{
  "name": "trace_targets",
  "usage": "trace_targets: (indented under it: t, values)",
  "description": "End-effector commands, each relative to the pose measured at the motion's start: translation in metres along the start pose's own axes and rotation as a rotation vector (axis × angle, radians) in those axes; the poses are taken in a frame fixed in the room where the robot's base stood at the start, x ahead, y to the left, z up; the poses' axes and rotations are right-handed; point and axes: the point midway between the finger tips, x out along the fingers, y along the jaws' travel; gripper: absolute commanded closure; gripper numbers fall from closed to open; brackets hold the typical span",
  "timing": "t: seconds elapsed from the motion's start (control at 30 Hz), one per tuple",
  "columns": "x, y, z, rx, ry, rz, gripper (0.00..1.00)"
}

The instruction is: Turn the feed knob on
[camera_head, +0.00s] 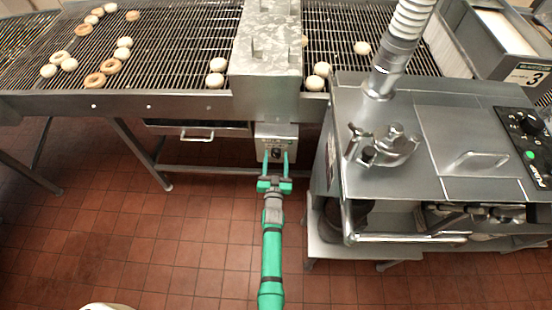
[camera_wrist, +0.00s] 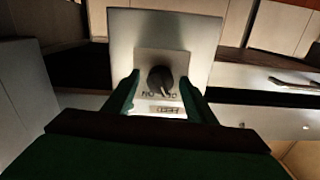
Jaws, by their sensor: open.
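In the head view the knob (camera_head: 276,153) is a small dark spot between my fingers. My gripper (camera_head: 276,157) is open, its two green fingers either side of the knob. In the wrist view the gripper (camera_wrist: 160,88) also frames the knob, with visible gaps on both sides. I cannot tell how far the fingertips are from the plate.
A wire conveyor (camera_head: 170,45) carries several doughnuts behind the box. A metal hood (camera_head: 265,45) spans it. A steel machine (camera_head: 450,125) with a hose and black panel stands at the right. A drawer handle (camera_head: 197,137) is left of the box.

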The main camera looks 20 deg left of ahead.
Motion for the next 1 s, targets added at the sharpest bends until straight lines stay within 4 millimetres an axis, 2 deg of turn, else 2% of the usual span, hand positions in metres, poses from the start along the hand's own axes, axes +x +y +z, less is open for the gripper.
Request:
trace_targets:
  t: [0.03, 0.07, 0.2, 0.23, 0.63, 1.0]
  values:
    - [-0.0002, -0.0004, 0.0002, 0.000, 0.000, -0.001, 0.49]
    - [-0.0002, -0.0004, 0.0001, 0.000, 0.000, -0.001, 0.54]
    - [-0.0002, -0.0007, 0.0001, 0.000, 0.000, -0.001, 0.87]
    - [-0.0002, -0.0007, 0.0001, 0.000, 0.000, -0.001, 0.90]
    - [0.0003, -0.0010, -0.0002, 0.062, 0.000, -0.002, 0.90]
    - [0.0000, 0.0028, -0.0006, 0.344, 0.001, 0.004, 0.90]
